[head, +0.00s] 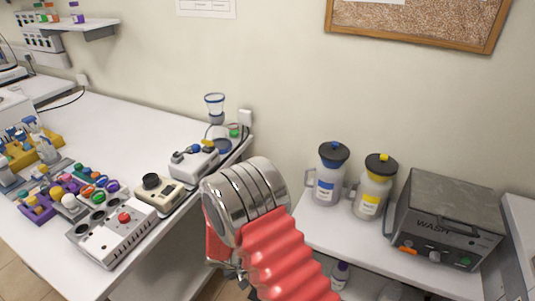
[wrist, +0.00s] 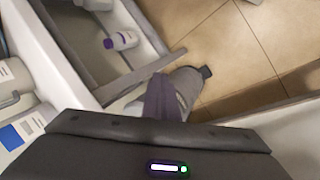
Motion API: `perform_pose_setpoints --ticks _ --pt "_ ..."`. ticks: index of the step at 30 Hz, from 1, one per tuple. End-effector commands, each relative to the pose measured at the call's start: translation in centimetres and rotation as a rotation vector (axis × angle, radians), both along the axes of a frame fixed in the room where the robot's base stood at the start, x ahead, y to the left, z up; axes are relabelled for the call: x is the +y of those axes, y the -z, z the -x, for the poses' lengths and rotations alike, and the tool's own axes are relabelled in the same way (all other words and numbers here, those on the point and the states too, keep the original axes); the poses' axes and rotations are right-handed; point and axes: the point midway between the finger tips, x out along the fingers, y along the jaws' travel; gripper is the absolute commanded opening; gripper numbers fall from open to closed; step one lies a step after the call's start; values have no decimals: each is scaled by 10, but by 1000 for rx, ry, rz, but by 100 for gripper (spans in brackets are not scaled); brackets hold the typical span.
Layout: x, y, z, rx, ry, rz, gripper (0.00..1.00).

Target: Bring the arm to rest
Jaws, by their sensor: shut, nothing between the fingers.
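My arm, with a polished metal joint and red ribbed sleeve, rises in the lower middle of the head view, in front of the gap between the left bench and the right bench. My gripper (wrist: 155,128) shows in the wrist view as a wide dark grey piece across the bottom. It is shut and empty. It points down over the tiled floor (wrist: 245,50) and a low shelf (wrist: 95,65). In the head view my arm hides any clear sight of the fingers.
The left bench (head: 140,115) holds a control box (head: 110,235), racks and small instruments. On the right bench stand two jugs, blue-labelled (head: 327,185) and yellow-labelled (head: 372,195), and a grey WASH unit (head: 450,220). A purple-capped bottle (wrist: 120,40) lies on the low shelf.

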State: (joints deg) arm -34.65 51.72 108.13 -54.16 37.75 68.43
Motion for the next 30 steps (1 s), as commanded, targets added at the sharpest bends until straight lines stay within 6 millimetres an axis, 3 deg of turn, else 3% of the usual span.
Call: perform_pose_setpoints --ticks 3,12,30 --pt "-14 -33 6 45 -14 7 0" --pt "-44 -103 27 149 -43 -13 0" --pt "-90 -221 82 236 -67 -163 0"
